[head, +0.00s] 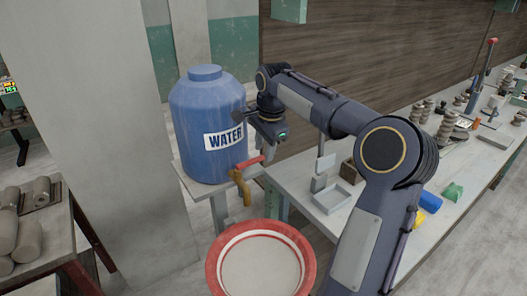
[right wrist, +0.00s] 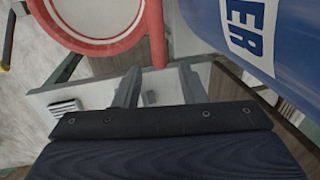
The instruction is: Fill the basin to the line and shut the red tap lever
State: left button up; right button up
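The blue water tank (head: 205,105) stands on a small table, with a brass tap (head: 240,182) low on its front. The red tap lever (head: 250,162) sticks out sideways to the right above the tap. The basin (head: 215,268) has a red rim and a red ring inside a pale interior; I cannot tell its water level. No stream is visible at the spout. My right gripper (head: 266,138) is just above the lever's end. In the right wrist view its fingers (right wrist: 157,78) are apart and empty, with the red lever (right wrist: 155,38) beyond the tips. My left gripper is out of view.
A long workbench (head: 295,178) on the right holds a grey tray (head: 332,198), a blue item (head: 430,202), a green item (head: 453,191) and clay pieces. A rack with clay rolls (head: 30,240) stands at left. A pale pillar (head: 110,120) rises behind it.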

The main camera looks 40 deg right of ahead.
jog(key=shift+w+f, duration=0.15)
jog(key=shift+f, duration=0.6)
grip_shut()
